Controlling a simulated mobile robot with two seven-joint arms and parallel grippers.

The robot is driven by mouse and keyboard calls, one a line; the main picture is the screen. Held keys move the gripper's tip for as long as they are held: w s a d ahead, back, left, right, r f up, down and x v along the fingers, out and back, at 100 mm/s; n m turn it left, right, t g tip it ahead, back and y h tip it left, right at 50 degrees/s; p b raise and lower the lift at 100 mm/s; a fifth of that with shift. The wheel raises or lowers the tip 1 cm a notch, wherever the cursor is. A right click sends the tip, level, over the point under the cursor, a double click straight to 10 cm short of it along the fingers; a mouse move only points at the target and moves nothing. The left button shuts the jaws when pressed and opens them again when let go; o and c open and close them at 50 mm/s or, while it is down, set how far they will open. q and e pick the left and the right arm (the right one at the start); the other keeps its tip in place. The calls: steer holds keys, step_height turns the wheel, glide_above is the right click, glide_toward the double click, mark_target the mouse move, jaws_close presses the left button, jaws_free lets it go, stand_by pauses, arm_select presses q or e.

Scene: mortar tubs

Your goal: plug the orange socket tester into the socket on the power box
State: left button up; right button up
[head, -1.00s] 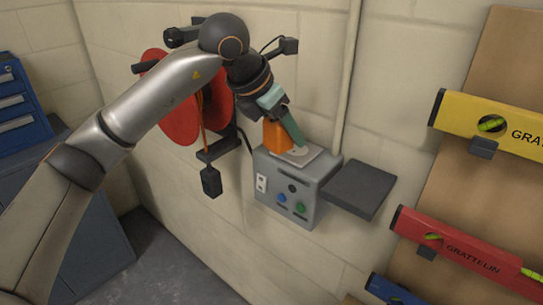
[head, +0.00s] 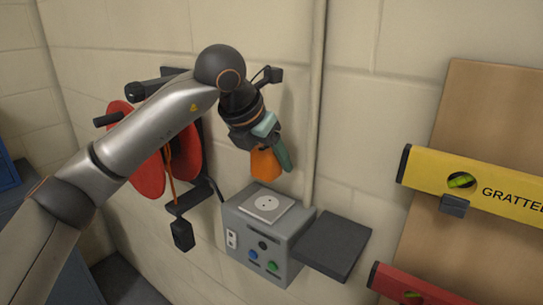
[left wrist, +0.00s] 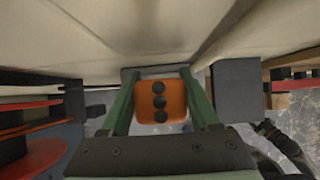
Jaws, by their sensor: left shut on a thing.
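The orange socket tester (head: 264,165) is held in my left gripper (head: 276,162), above the power box and clear of it. In the left wrist view the orange tester (left wrist: 161,101) sits between the two green fingers, its face with dark round spots toward the camera. The grey power box (head: 262,247) is on the wall below. Its pale socket (head: 267,204) is on the top face, uncovered, with a gap between it and the tester. The tester's plug end cannot be made out.
A dark flat shelf (head: 333,245) adjoins the box's right side. A red reel (head: 143,165) with brackets hangs on the wall at left, behind my left arm. A vertical pipe (head: 316,110) runs above the box. Yellow (head: 430,175) and red levels hang at right.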

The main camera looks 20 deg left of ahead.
mark_target(277, 195)
arm_select(q)
steer(key=shift+f+b, duration=1.55)
steer(key=shift+f, duration=1.1)
arm_select(e)
steer(key=shift+f, duration=1.65)
arm_select(q)
steer(key=shift+b, duration=0.35)
arm_select(e)
steer(key=shift+w+f, duration=0.1)
steer(key=shift+f, duration=0.25)
arm_select(q)
steer(key=shift+f+b, duration=0.6)
steer(key=shift+f, duration=0.05)
arm_select(e)
steer(key=shift+f, duration=0.55)
arm_select(q)
steer(key=o, duration=1.4)
steer(key=shift+c, duration=0.2)
steer(key=shift+r, duration=0.1)
steer(key=b+v, duration=0.1)
steer(key=v, duration=1.1)
steer(key=shift+s+r, duration=0.15)
steer(key=shift+r, duration=0.05)
arm_select(e)
steer(key=shift+f, duration=0.6)
